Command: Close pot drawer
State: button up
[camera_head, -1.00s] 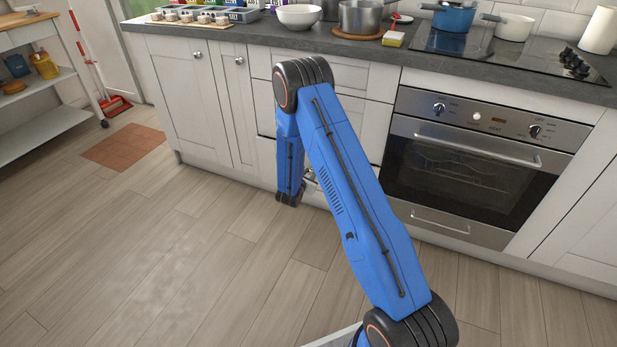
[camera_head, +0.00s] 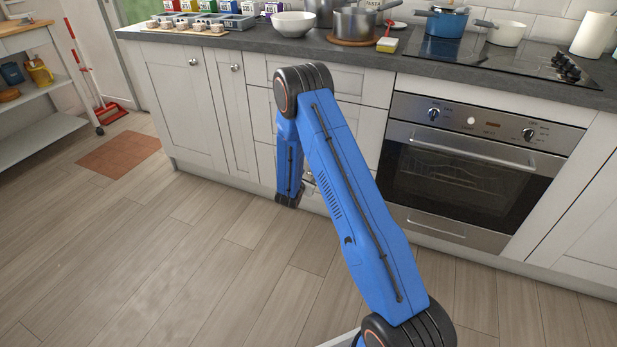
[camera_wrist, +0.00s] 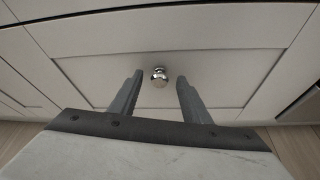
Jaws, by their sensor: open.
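In the wrist view, the white panelled front of a low drawer (camera_wrist: 215,72) fills most of the picture, with a round metal knob (camera_wrist: 159,76) at its middle. My gripper (camera_wrist: 158,88) is open, its two grey fingers pointing at the drawer front, one on each side of the knob with gaps between. Whether the fingertips touch the front I cannot tell. No gap around the drawer shows clearly. In the head view, my blue arm hides most of the drawer stack (camera_head: 362,125), and the gripper is mostly hidden behind it near the floor.
An oven (camera_head: 455,165) stands right of the drawers, and cupboard doors (camera_head: 180,95) are at the left. Pots, including a steel saucepan (camera_head: 357,24), and a white bowl (camera_head: 293,24) stand on the slate worktop (camera_head: 245,40).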

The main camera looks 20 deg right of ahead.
jog(key=v, duration=1.6)
jog(key=shift+s, duration=0.1)
jog(key=shift+r, duration=0.1)
jog(key=s+d+r+m+g+h, duration=0.1)
jog(key=s+d+r+m+g, duration=0.2)
jog(key=r, duration=0.4)
jog(key=s+d+r+m+h, duration=0.2)
jog(key=s+d+r+m, duration=0.15)
jog(key=r, duration=0.35)
jog(key=s+d+r+m+g, duration=0.5)
jog(key=s+r+m, duration=0.3)
jog(key=s+r, duration=0.4)
jog(key=s+a+r+m+g+y, duration=0.1)
jog(key=s+r+m+y, duration=0.15)
jog(key=s, duration=0.55)
jog(key=s+a+r+m+y, duration=0.2)
jog(key=s+m+y, duration=0.1)
jog(key=s, duration=0.5)
jog(key=s+a+r+m+t+y, duration=0.3)
jog(key=s+a+r+m+y, duration=0.1)
jog(key=s+a, duration=0.6)
jog(key=shift+s+r+m+y, duration=0.2)
jog(key=shift+s+m+y, duration=0.5)
jog(key=shift+y, duration=0.45)
